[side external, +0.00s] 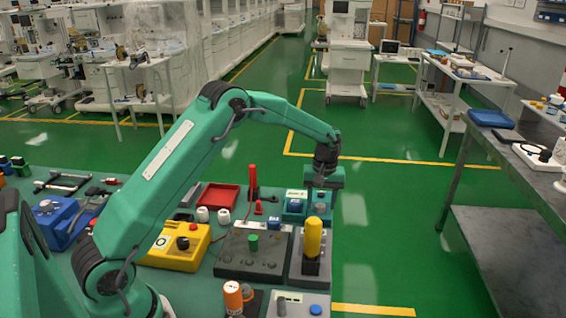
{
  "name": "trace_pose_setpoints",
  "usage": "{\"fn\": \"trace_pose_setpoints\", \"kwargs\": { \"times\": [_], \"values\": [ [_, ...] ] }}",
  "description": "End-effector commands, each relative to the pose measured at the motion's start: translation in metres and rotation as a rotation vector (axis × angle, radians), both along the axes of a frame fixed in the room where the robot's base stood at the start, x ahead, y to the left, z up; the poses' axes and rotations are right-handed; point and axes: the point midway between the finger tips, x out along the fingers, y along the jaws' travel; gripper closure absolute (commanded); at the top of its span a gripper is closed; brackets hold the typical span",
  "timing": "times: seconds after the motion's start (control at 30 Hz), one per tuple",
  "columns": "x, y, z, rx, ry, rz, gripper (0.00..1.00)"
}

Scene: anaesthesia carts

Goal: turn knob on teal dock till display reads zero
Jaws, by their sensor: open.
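The teal dock (293,217) sits near the right edge of the green work table, below my arm's end. A small pale display (296,194) is on it, with dark marks too small to read. A dark blue block-like part (295,206) shows on the dock's front. A grey knob-like part (320,208) stands at its right side, partly hidden. My gripper (322,202) points down over the dock's right side and is open. I cannot tell whether its fingers touch the knob-like part.
A yellow-topped post (313,238) stands in front of the dock, and a dark panel with a green knob (253,243) is front left. A red upright handle (253,181) and red tray (219,196) are left. Open floor lies right of the table.

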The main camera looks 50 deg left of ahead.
Motion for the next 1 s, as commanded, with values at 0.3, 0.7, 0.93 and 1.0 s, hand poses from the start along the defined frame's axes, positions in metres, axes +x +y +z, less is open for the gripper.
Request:
{"fn": "trace_pose_setpoints", "kwargs": {
  "times": [0.3,0.7,0.93,1.0],
  "values": [
    [-0.0002,0.0003,-0.0050,0.000,0.000,0.000,0.50],
    [-0.0001,0.0001,-0.0047,0.000,-0.001,-0.001,0.95],
    [0.0002,-0.0004,-0.0046,-0.002,-0.004,-0.063,0.95],
    [0.0003,-0.0008,-0.0046,-0.003,-0.006,-0.104,0.95]
  ]
}}
